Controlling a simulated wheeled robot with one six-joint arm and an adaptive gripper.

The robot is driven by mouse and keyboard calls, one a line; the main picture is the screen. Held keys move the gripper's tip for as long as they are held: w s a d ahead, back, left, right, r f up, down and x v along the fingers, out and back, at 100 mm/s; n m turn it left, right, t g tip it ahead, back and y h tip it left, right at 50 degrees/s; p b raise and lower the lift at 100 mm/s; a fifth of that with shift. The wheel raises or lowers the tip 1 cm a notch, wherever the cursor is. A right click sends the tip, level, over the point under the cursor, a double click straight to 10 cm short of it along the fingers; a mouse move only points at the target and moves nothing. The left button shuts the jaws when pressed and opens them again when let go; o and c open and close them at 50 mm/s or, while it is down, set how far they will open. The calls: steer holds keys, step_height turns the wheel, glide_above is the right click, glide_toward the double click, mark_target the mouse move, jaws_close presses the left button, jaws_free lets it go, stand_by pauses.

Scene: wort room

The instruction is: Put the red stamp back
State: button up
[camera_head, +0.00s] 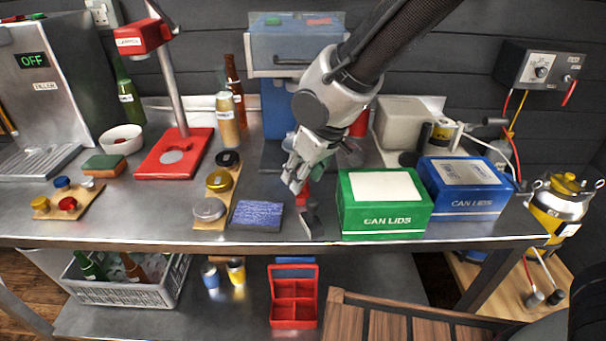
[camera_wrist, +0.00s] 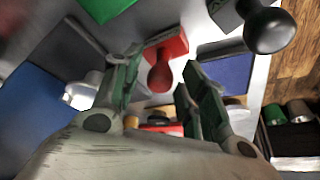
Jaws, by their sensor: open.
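A red stamp (camera_wrist: 165,62) with a round knob handle stands between the two fingers of my gripper (camera_wrist: 162,57) in the wrist view. The jaws are open, with a gap visible on both sides of the stamp. In the head view my gripper (camera_head: 297,184) is low over the bench, just left of the green can lids box, and the red stamp (camera_head: 303,194) shows partly below the fingers. A dark stamp (camera_head: 312,224) stands in front of it near the bench edge; its black knob (camera_wrist: 270,31) shows in the wrist view. The stamp's home spot cannot be told.
A blue ink pad (camera_head: 256,216) lies left of the dark stamp. The green can lids box (camera_head: 385,220) and blue can lids box (camera_head: 465,203) stand close on the right. A wooden strip (camera_head: 211,223) with several caps lies left of the pad.

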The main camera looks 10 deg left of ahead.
steer(key=v, duration=1.1)
steer(key=shift+r, duration=0.3)
steer(key=shift+d, duration=0.2)
steer(key=w+d+r+m+t+h, duration=0.1)
steer(key=w+d+r+m, duration=0.1)
steer(key=d, duration=0.7)
steer(key=w+d+r+m, duration=0.1)
steer(key=d+m, duration=0.1)
steer(key=d, duration=0.7)
steer(key=w+d+r+m+t+h, duration=0.1)
steer(key=w+d+r+m, duration=0.1)
steer(key=d, duration=0.7)
steer(key=s+d+m+h, duration=0.1)
steer(key=s+d+m, duration=0.2)
steer(key=s+d, duration=0.3)
steer(key=s+d+f+m+h, duration=0.1)
steer(key=s+d+m, duration=0.1)
steer(key=s+d, duration=0.4)
steer(key=d, duration=0.5)
steer(key=shift+d+m, duration=0.3)
steer(key=shift+m, duration=0.1)
